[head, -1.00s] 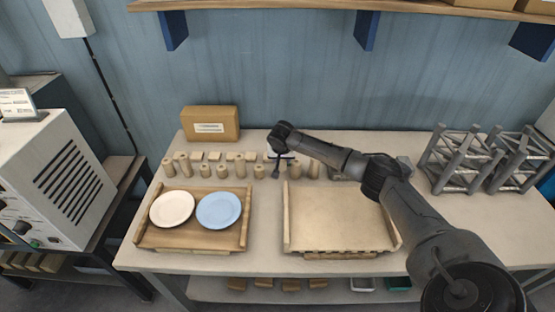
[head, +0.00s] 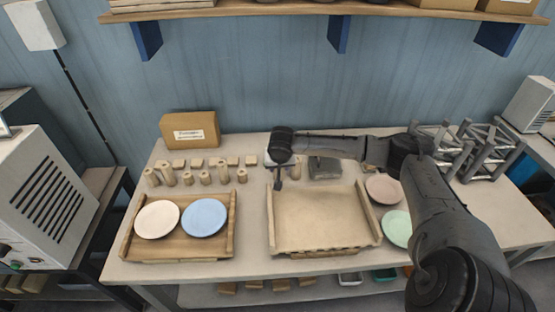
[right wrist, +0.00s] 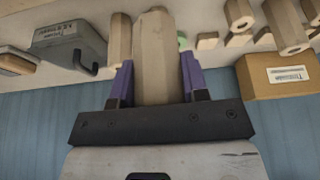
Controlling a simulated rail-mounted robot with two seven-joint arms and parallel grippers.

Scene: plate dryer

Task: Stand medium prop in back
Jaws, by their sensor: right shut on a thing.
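My right gripper (head: 278,185) is over the back left corner of the empty right-hand wooden tray (head: 320,252). In the right wrist view its purple fingers (right wrist: 157,85) are shut on a pale wooden six-sided prop (right wrist: 152,50). The prop is mostly hidden behind the wrist in the head view, and I cannot tell whether it touches anything. Several other wooden props of different heights (head: 168,176) stand upright in a group behind the left tray. Another prop (right wrist: 120,40) shows beside the held one in the right wrist view. My left gripper is not in view.
The left tray (head: 180,254) holds a cream plate (head: 157,219) and a blue plate (head: 204,217). A grey device (head: 325,168) stands behind the right tray. Pink (head: 383,189) and green (head: 397,227) plates lie right of it, near my arm. A cardboard box (head: 190,130) stands at the back.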

